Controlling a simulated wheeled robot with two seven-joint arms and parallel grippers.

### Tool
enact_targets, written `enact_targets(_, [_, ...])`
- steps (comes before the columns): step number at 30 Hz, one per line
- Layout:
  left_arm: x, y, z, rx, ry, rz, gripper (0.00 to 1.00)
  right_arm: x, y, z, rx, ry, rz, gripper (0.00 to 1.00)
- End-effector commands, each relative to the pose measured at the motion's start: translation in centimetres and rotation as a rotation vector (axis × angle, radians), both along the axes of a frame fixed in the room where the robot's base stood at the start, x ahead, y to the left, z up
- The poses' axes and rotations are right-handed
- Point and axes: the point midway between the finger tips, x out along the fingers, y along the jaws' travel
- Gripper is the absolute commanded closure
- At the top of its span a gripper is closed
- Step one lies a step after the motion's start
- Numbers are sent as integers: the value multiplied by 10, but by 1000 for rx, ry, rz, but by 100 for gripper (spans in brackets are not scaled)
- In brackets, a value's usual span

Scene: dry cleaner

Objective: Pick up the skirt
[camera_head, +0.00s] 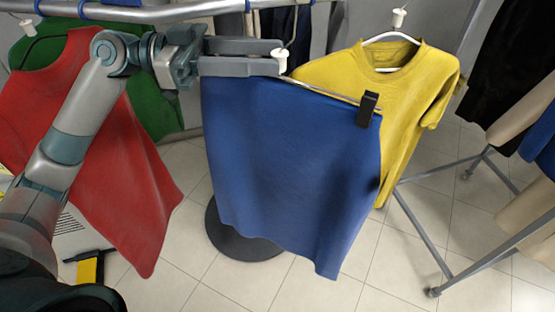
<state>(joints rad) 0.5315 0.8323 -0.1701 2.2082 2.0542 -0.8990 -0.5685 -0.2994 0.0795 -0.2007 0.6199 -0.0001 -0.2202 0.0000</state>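The blue skirt (285,165) hangs in the middle of the head view from a thin clip hanger, with a black clip (367,109) at its upper right. The skirt's upper left edge is hidden behind my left gripper (281,58). This gripper lies level across the top of the skirt, its fingers pointing right. Its tips are at a white knob on the hanger's stem. A narrow gap shows between the fingers, but I cannot tell whether they grip the hanger. My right gripper is out of view.
A yellow shirt (410,85) hangs close behind the skirt at right. A red garment (135,185) and a green one (150,105) hang at left. A metal rack frame (422,235) stands at right. A dark round base (235,240) is below the skirt.

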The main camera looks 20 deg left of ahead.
Motion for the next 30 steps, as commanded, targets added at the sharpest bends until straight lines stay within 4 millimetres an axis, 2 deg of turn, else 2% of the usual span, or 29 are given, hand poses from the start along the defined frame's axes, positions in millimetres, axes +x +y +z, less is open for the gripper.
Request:
enact_targets(1, [1,-5,6,0,1,-1,63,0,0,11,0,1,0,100])
enact_targets(7, [5,-23,4,0,2,-1,63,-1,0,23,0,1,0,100])
enact_targets(25, [6,-27,0,1,0,1,63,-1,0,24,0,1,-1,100])
enact_targets(30, [6,-27,0,1,0,1,100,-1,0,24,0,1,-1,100])
